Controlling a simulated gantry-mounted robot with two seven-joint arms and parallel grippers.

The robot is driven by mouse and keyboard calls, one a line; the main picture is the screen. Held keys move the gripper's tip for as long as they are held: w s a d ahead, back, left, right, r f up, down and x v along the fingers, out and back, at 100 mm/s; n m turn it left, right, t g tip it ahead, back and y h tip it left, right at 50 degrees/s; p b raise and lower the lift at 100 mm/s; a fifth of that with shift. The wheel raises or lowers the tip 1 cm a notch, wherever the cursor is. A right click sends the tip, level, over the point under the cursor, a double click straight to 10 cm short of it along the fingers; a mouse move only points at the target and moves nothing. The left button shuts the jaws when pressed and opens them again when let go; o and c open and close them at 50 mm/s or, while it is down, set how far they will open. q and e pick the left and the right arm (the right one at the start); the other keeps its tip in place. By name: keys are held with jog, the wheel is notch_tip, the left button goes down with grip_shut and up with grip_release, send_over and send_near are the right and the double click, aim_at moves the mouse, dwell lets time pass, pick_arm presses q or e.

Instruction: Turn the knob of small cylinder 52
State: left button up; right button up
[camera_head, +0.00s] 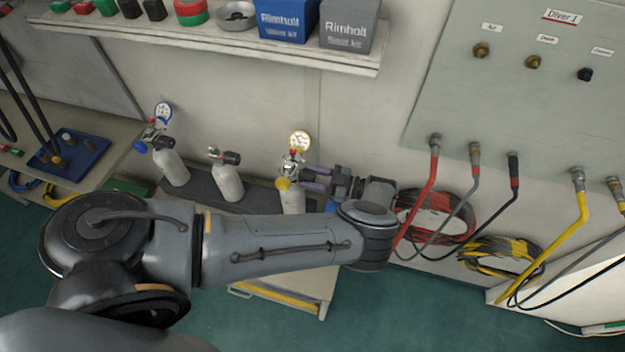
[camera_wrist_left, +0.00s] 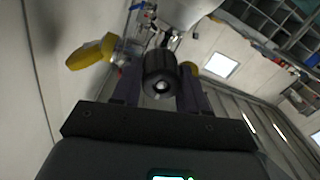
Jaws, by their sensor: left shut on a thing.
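Three small pale cylinders stand in a row below the shelf: the left one (camera_head: 171,168), the middle one (camera_head: 229,184) and the right one (camera_head: 293,201). No number on them is legible. The right one carries a valve with a round gauge (camera_head: 299,141) and a yellow knob (camera_head: 283,184). My left gripper (camera_head: 308,177) reaches this valve from the right. In the left wrist view a black ribbed knob (camera_wrist_left: 161,80) sits between its two purple fingers, which are shut on it. The knob is hidden in the head view. My right gripper is not in view.
A shelf (camera_head: 215,46) with boxes and caps runs above the cylinders. The diver panel (camera_head: 515,110) with hanging hoses is at the right. A red hose coil (camera_head: 438,226) hangs just right of my wrist. A blue tray (camera_head: 75,160) lies at the left.

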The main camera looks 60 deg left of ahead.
pick_arm(q)
jog(key=m+b, duration=0.2)
jog(key=m, duration=0.2)
jog(key=shift+f+m, duration=0.15)
jog(key=shift+m, duration=0.15)
jog(key=m+b, duration=0.2)
jog(key=m, duration=0.2)
jog(key=shift+m+y+b, duration=0.3)
jog(key=shift+b, duration=0.1)
jog(key=m+b, duration=0.2)
jog(key=m, duration=0.3)
jog(key=shift+m+b, duration=0.3)
jog(key=m+b, duration=0.1)
jog(key=m, duration=0.2)
jog(key=shift+m, duration=0.6)
jog(key=shift+b, duration=0.3)
jog(key=o, duration=1.1)
jog(key=shift+c, duration=0.2)
